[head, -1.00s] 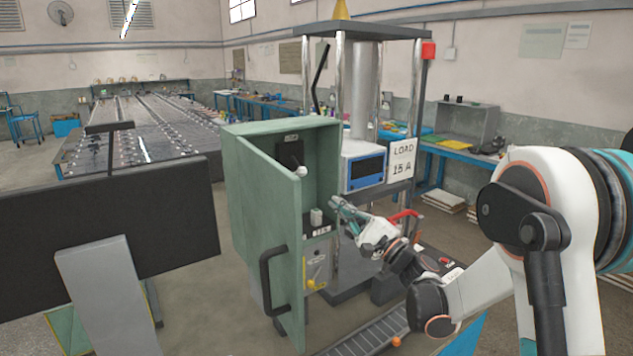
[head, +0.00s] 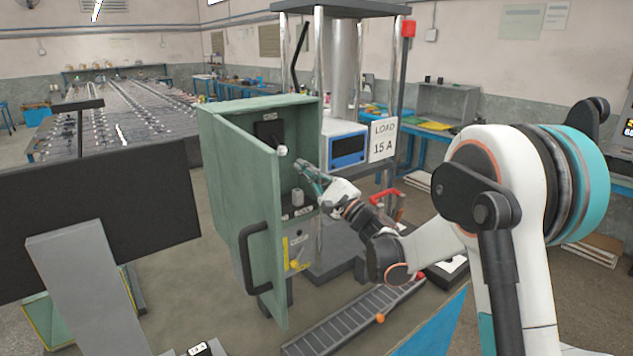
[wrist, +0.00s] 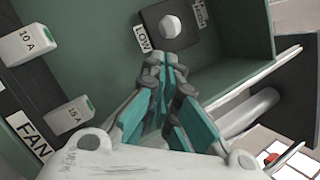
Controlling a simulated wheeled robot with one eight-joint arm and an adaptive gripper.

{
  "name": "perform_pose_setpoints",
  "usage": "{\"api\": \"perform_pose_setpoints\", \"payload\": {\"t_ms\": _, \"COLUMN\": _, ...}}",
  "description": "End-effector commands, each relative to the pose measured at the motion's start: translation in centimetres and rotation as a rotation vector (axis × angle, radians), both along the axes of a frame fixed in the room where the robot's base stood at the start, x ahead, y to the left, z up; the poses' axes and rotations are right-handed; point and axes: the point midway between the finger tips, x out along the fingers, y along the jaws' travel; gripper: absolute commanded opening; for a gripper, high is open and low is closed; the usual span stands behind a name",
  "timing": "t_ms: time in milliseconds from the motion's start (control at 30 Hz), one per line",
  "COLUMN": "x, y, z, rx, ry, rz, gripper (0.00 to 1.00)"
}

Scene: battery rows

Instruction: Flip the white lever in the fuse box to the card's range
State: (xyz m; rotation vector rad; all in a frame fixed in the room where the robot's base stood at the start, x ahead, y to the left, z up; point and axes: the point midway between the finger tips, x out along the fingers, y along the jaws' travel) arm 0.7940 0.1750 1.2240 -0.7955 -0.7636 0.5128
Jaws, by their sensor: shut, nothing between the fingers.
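The green fuse box (head: 205,150) stands with its door open. Its white lever (head: 281,150) sits on a black plate on the back wall. In the wrist view the white lever (wrist: 171,27) shows as a round knob end-on, between a LOW label (wrist: 142,38) and a second, partly cut label (wrist: 201,12); which way it is thrown is unclear. The card (head: 383,139) reads LOAD 15 A. My gripper (head: 302,167) is shut and empty, inside the box opening, just below and right of the lever. In the wrist view its fingertips (wrist: 166,62) are just below the knob, with a small apparent gap.
Fuses marked 10 A (wrist: 30,44) and 15 A (wrist: 68,115) are at the left of the wrist view, near a FAN label (wrist: 29,134). The box wall is close on my gripper's right. A chute (head: 345,318) lies below, and a dark panel (head: 110,200) stands left.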

Motion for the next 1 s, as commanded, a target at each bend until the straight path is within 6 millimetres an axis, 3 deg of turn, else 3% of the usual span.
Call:
{"api": "perform_pose_setpoints", "payload": {"t_ms": 300, "x": 2.0, "y": 2.1, "z": 1.3, "rx": 0.001, "ry": 0.001, "rz": 0.000, "gripper": 0.00}}
{"api": "perform_pose_setpoints", "payload": {"t_ms": 1000, "x": 1.8, "y": 2.1, "z": 1.9, "rx": -0.030, "ry": 0.043, "rz": 0.001, "gripper": 0.00}}
